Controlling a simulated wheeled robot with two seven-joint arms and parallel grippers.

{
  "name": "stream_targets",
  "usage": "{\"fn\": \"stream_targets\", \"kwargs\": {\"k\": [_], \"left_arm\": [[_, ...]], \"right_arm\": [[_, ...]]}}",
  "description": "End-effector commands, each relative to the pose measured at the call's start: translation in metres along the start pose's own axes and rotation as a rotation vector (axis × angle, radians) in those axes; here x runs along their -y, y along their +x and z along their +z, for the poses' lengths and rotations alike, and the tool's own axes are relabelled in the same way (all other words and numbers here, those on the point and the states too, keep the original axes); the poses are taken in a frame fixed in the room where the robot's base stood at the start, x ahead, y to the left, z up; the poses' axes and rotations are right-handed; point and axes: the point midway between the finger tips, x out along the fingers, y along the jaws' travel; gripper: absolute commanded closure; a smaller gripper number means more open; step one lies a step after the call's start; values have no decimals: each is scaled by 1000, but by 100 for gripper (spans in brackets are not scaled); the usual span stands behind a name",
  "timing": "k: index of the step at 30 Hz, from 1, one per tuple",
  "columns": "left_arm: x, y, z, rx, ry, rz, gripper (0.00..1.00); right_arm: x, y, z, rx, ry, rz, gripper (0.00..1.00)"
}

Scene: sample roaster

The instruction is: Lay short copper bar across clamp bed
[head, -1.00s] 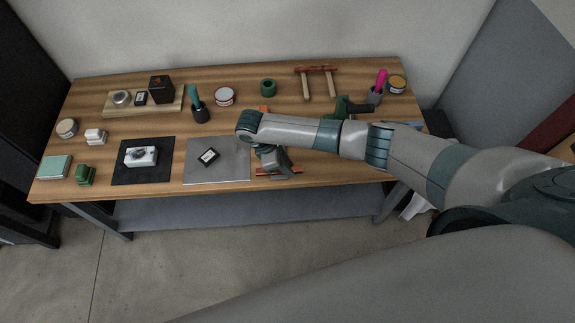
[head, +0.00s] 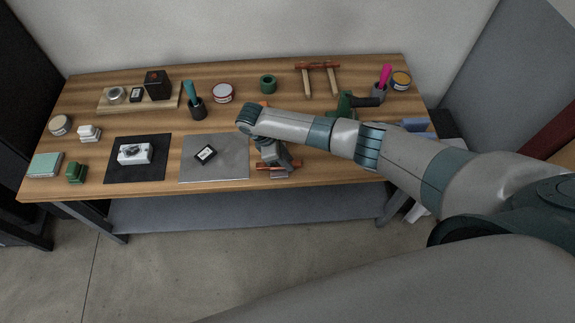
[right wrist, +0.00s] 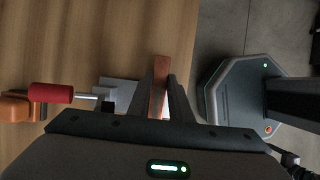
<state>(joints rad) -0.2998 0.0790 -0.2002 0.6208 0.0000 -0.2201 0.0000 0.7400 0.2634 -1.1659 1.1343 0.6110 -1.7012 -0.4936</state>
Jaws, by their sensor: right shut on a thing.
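My right gripper (head: 277,170) is near the table's front edge, to the right of the grey mat, with its fingers closed around a copper bar (head: 291,166). In the right wrist view the bar (right wrist: 160,80) sits between the two fingers (right wrist: 160,99) and sticks out beyond them. A clamp shows left of the fingers there, with a red handle (right wrist: 51,93), an orange end (right wrist: 14,108) and a pale grey metal part (right wrist: 118,84) partly hidden by my gripper. In the head view only an orange bit (head: 264,104) shows behind my arm. My left gripper is out of view.
Left of the gripper lie a grey mat (head: 226,172) with a small dark block and a black mat (head: 121,174) with a white device. A green tool (head: 345,103) and a cup with a pink handle (head: 381,92) stand right, behind my arm.

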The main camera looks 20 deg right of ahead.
Motion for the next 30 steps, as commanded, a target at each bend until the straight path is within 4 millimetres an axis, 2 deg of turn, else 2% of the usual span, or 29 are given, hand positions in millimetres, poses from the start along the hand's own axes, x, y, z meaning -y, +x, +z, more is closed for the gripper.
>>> {"fn": "stream_targets", "kwargs": {"k": [9,30], "left_arm": [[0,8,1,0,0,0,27],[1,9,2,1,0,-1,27]], "right_arm": [[-13,2,-1,0,1,2,100],[-13,4,-2,-1,0,2,100]]}}
